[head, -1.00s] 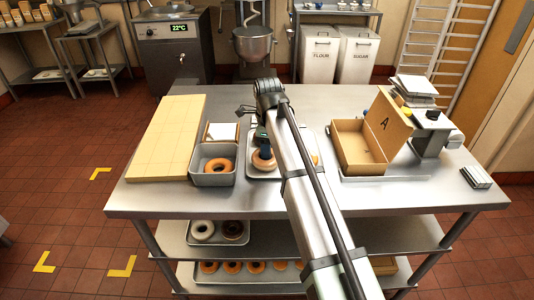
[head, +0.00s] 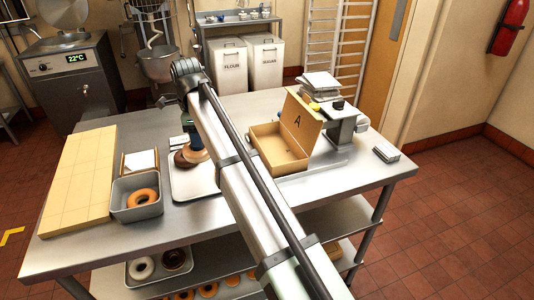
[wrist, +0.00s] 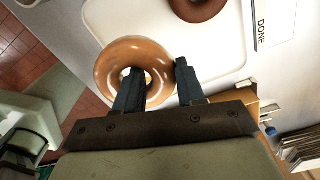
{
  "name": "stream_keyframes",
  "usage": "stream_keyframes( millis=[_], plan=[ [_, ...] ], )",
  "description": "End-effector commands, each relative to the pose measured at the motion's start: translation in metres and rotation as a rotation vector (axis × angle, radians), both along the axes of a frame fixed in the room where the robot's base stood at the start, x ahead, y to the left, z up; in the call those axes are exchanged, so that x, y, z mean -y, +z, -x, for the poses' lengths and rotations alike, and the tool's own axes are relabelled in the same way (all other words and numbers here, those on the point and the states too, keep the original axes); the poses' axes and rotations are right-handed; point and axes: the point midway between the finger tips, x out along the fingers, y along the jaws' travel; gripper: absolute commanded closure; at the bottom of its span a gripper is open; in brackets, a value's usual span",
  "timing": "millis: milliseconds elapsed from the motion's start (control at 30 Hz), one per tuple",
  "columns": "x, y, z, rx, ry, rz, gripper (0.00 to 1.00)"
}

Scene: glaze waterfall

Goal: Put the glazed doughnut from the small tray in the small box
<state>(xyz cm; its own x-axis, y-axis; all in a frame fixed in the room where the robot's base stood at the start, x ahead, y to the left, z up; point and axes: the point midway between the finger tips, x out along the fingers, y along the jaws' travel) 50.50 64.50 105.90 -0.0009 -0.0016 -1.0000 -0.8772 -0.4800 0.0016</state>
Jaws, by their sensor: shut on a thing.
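The glazed doughnut (head: 197,156) is shiny tan-orange and held by my gripper (head: 192,141) over the white tray (head: 185,193). In the wrist view my gripper (wrist: 157,72) is shut on the ring of the glazed doughnut (wrist: 105,67), one finger in its hole and the other outside its edge. How high it hangs is hard to tell. A chocolate doughnut (head: 180,160) is on the tray beside it; it also shows in the wrist view (wrist: 198,9). The cardboard box (head: 263,136), its raised lid marked A (head: 303,118), stands open to the right.
A grey tub (head: 123,195) holds another doughnut (head: 142,198) at the left, next to a pale board (head: 82,178). My arm covers part of the tray. The right table end is mostly clear around a small stack (head: 386,152).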

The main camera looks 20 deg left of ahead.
Motion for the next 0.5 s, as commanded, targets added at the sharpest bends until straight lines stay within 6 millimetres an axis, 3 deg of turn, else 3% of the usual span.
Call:
stream_keyframes(
  millis=[300, 500],
  plan=[
    [0.059, -0.004, -0.097, -0.007, -0.142, 0.008, 0.91],
    [0.085, -0.005, -0.145, -0.010, -0.205, 0.012, 0.91]
  ],
)
